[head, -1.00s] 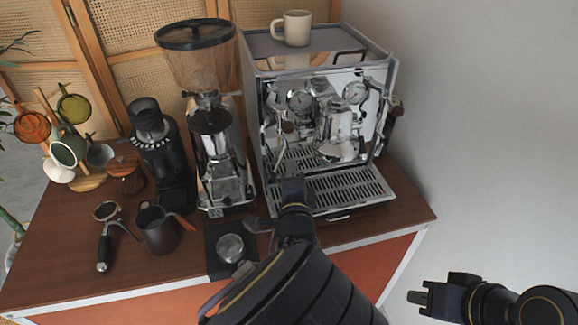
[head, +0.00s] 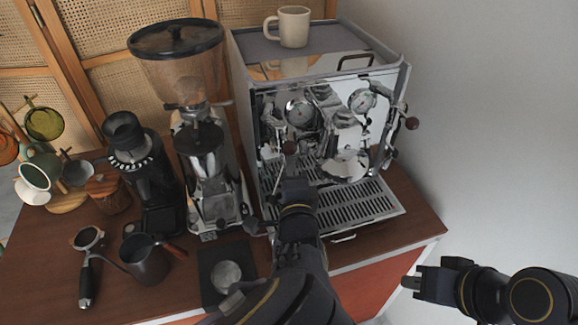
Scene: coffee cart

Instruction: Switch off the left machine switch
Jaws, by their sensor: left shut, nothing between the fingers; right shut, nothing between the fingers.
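The chrome espresso machine (head: 335,66) stands at the back right of the wooden counter. A small dark-red knob (head: 290,147) shows on the left of its front, and I cannot tell for sure whether it is the left switch. My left gripper (head: 296,181) is shut and empty, in front of the machine's left side, over the drip tray (head: 358,208) in the picture. Its tip appears just below the knob, and I cannot tell whether they touch. My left arm hides part of the tray. My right gripper (head: 412,283) is shut and empty, off the counter's right edge.
A cream mug (head: 293,27) stands on top of the machine. Left of it stand a large grinder (head: 203,165), a smaller black grinder (head: 150,185), a dark pitcher (head: 146,262) and a portafilter (head: 88,270). A black tamping mat (head: 214,290) lies in front.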

